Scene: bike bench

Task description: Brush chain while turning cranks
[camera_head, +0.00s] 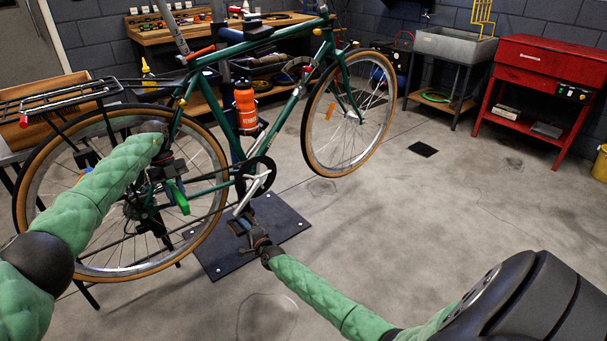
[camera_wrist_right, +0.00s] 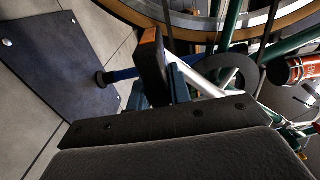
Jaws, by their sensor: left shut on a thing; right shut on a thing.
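A green bicycle (camera_head: 222,52) is held off the floor, with a dark chainring (camera_head: 262,174) and a silver crank arm (camera_head: 246,196) angled down to the left. My right gripper (camera_head: 245,234) is shut on the pedal at the crank's lower end. The pedal (camera_wrist_right: 152,68) shows an orange reflector in the right wrist view, beside the crank arm (camera_wrist_right: 203,83). My left gripper (camera_head: 168,178) is shut on a green-handled brush (camera_head: 179,198) near the rear wheel's hub. The brush's bristles and their contact with the chain cannot be made out; my left arm hides part of the wheel.
A dark base plate (camera_head: 275,225) lies under the bicycle. An orange bottle (camera_head: 245,105) sits on the frame. A wooden workbench (camera_head: 150,35), grey sink (camera_head: 455,45) and red cabinet (camera_head: 545,65) stand at the back. The floor to the right is mostly clear.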

